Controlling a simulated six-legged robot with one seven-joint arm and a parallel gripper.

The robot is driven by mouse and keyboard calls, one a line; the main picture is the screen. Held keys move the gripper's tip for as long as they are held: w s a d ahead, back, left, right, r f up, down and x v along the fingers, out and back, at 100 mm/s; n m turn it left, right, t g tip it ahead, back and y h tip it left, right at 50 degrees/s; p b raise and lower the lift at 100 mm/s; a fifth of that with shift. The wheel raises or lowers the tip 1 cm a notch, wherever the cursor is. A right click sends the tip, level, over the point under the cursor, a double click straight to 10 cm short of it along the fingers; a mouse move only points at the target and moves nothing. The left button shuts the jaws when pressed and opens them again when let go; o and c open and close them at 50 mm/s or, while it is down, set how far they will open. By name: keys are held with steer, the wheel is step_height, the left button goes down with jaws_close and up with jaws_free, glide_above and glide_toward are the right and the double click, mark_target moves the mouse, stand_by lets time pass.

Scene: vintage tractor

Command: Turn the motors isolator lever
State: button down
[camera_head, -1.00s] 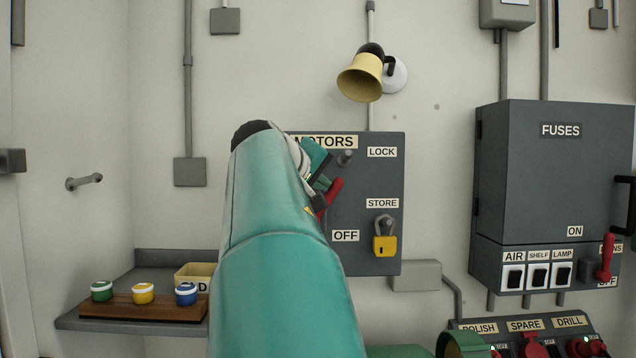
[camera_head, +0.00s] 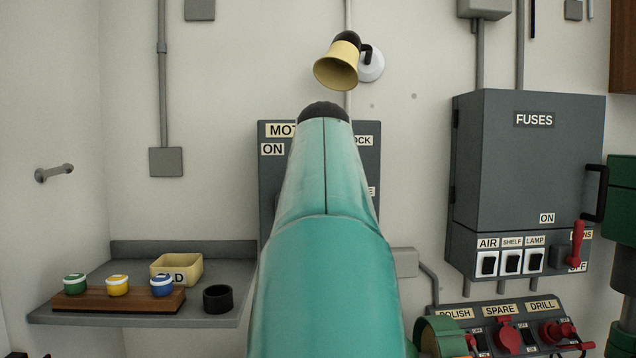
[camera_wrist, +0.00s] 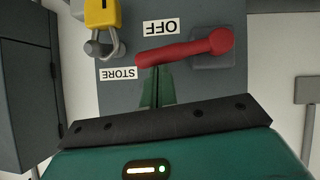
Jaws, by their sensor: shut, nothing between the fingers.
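The grey motors isolator panel (camera_head: 268,185) is on the wall, mostly hidden behind my arm in the head view. Its red lever is hidden there but shows in the upside-down wrist view as a red bar (camera_wrist: 185,50), lying nearly level beside the OFF label (camera_wrist: 161,27). Its pivot block is at the right and its free end at the left. My gripper (camera_wrist: 157,72) is shut, with its green fingertips at the lever's free half. They appear to touch or nearly touch it; I cannot tell which. Nothing is held between the fingers.
A yellow padlock (camera_wrist: 103,14) hangs on a hook beside the STORE label, close to the lever's free end. The fuse box (camera_head: 530,150) with switches stands right of the panel.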

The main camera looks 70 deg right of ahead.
steer(key=shift+s+d+f, duration=0.15)
steer(key=shift+s+f, duration=0.2)
steer(key=shift+f, duration=0.25)
stand_by(0.4)
